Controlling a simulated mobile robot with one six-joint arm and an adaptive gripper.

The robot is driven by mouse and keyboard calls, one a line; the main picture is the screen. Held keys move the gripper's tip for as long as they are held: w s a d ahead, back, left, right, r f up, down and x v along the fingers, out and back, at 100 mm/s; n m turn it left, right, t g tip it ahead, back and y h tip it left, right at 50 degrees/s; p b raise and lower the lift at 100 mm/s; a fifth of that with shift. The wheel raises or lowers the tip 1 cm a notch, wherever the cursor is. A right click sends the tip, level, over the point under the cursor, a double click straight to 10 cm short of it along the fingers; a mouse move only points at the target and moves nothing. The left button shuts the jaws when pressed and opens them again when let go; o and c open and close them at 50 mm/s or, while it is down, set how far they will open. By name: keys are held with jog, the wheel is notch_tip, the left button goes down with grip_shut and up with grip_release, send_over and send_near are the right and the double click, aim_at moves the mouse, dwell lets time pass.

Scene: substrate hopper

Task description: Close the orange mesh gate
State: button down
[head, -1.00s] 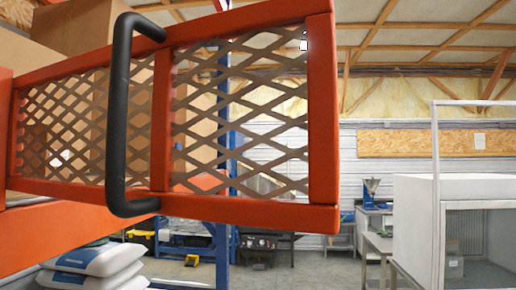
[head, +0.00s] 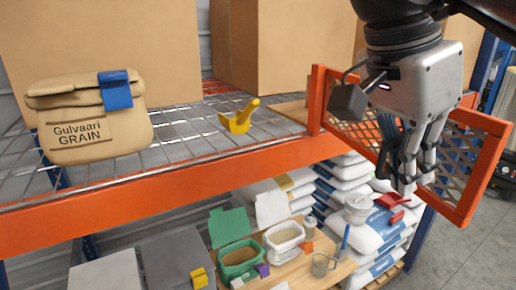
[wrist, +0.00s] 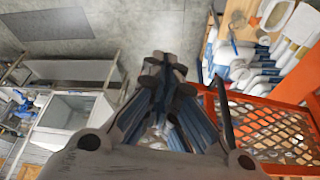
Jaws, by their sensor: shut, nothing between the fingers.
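The orange mesh gate (head: 486,180) stands at the right end of the rack shelf in the head view. It is swung out from the shelf front, its left post at the shelf edge. My gripper (head: 408,185) is in front of the mesh, fingers pointing down, shut and empty. It hides part of the gate, including much of the handle area. In the wrist view the gate (wrist: 262,128) is right of my gripper (wrist: 165,62). A dark upright bar (wrist: 224,112), apparently the handle, stands just beside the fingers; I cannot tell whether they touch.
The wire shelf (head: 180,150) has an orange front beam (head: 150,199). It holds a grain bag (head: 90,118), a yellow scoop (head: 239,116) and large cardboard boxes (head: 110,40). Below are a wooden bench (head: 335,275) with tubs and stacked white sacks (head: 335,195). Grey floor is open at right.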

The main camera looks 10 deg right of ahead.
jog(key=w+d+f, duration=0.1)
jog(key=d+f, duration=0.6)
jog(key=f, duration=0.2)
jog(key=shift+w+d, duration=0.2)
jog(key=shift+d, duration=0.2)
jog(key=shift+f, duration=0.1)
